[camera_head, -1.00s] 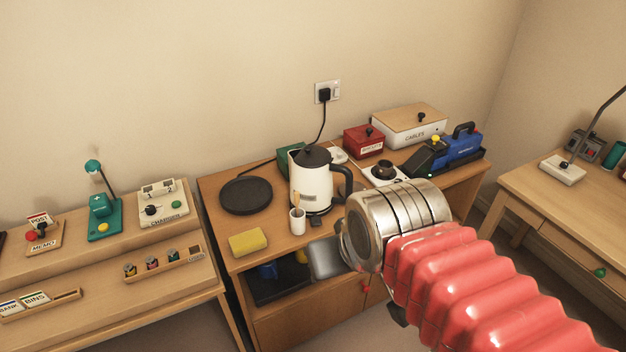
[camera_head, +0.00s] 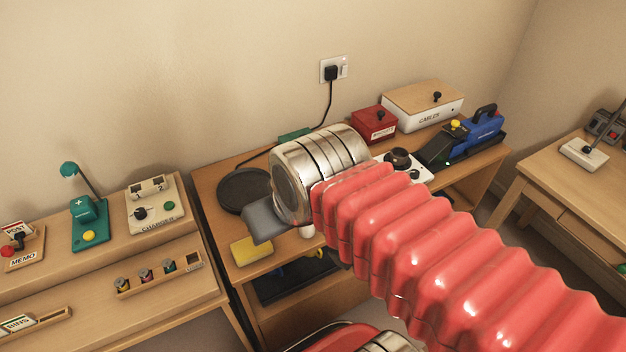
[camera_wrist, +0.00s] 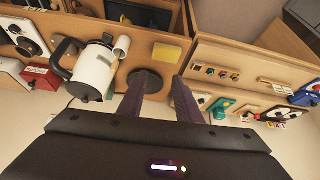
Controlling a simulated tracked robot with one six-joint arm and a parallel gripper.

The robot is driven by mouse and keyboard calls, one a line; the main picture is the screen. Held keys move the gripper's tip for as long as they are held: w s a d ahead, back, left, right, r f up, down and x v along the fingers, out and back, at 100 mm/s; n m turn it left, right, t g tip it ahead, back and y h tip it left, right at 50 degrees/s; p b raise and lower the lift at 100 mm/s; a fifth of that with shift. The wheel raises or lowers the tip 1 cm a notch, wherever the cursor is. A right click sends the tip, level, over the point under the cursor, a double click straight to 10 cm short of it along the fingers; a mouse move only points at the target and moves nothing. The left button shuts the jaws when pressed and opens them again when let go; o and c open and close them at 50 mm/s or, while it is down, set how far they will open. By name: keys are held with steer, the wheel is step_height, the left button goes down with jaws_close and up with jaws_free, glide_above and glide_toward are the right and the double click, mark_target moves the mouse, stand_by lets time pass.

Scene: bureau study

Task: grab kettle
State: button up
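The kettle (camera_wrist: 92,72) is white with a dark lid and a dark handle. In the wrist view it stands left of my gripper (camera_wrist: 163,77), whose two dark fingers are apart with nothing between them. The fingers are beside the kettle and do not appear to touch it. In the head view my arm and wrist hide the kettle, and only a grey part of my gripper (camera_head: 264,221) shows over the front of the wooden cabinet top.
A black round plate (camera_head: 243,190) lies left of my wrist. A white cup (camera_wrist: 121,47) stands close to the kettle, and a yellow sponge (camera_head: 251,249) is near the front edge. A red box (camera_head: 374,124) and a CABLES box (camera_head: 422,104) stand farther right.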

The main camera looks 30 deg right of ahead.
steer(key=shift+w, duration=0.1)
steer(key=shift+o, duration=0.5)
